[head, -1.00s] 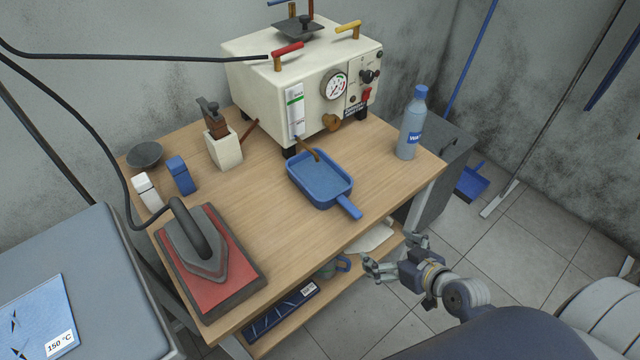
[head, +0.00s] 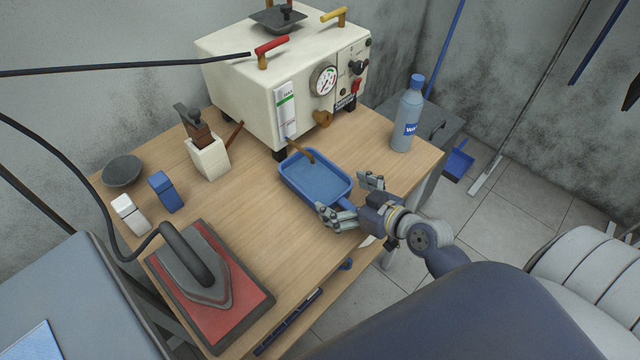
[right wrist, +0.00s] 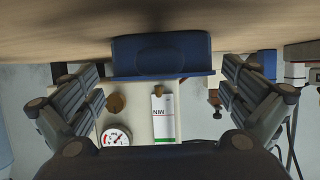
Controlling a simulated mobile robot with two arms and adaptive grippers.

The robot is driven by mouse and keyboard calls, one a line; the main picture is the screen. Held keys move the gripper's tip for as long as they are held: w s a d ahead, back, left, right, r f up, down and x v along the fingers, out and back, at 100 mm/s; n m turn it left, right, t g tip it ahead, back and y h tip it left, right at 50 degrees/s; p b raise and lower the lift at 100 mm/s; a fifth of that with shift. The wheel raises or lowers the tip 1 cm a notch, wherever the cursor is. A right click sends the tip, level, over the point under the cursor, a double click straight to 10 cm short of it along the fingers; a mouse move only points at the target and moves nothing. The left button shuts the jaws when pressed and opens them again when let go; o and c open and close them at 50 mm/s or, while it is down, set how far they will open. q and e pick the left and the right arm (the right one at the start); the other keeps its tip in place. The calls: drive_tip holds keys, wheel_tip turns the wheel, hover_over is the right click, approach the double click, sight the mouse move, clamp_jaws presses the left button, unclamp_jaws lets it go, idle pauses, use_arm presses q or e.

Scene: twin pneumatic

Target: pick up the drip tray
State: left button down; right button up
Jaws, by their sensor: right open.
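In the right wrist view the tray (right wrist: 162,55) shows between the open fingers (right wrist: 165,95), apart from both. My left gripper is in neither view.
An iron (head: 198,268) rests on a red pad at the front left. A water bottle (head: 407,115) stands right of the tray. The white boiler (head: 285,70) is close behind. A white holder (head: 208,157) and small blue and white blocks stand left. The tabletop between iron and tray is clear.

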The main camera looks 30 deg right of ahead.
sight(325, 193)
drive_tip(key=shift+w+a+f, duration=0.1)
drive_tip(key=shift+w, duration=0.2)
drive_tip(key=x, duration=0.1)
drive_tip(key=p+x, duration=0.1)
drive_tip(key=x, duration=0.2)
drive_tip(key=shift+w+a, duration=0.25)
drive_tip(key=shift+w, duration=0.3)
drive_tip(key=shift+c, duration=0.2)
drive_tip(key=c, duration=0.9)
drive_tip(key=shift+c, duration=1.2)
use_arm(q)
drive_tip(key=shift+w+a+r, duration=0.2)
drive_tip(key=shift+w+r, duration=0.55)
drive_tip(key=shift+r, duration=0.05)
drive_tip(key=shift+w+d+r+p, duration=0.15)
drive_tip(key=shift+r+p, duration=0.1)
drive_tip(key=shift+p, duration=0.2)
use_arm(e)
drive_tip(key=shift+w+r, duration=0.1)
drive_tip(key=shift+r, duration=0.15)
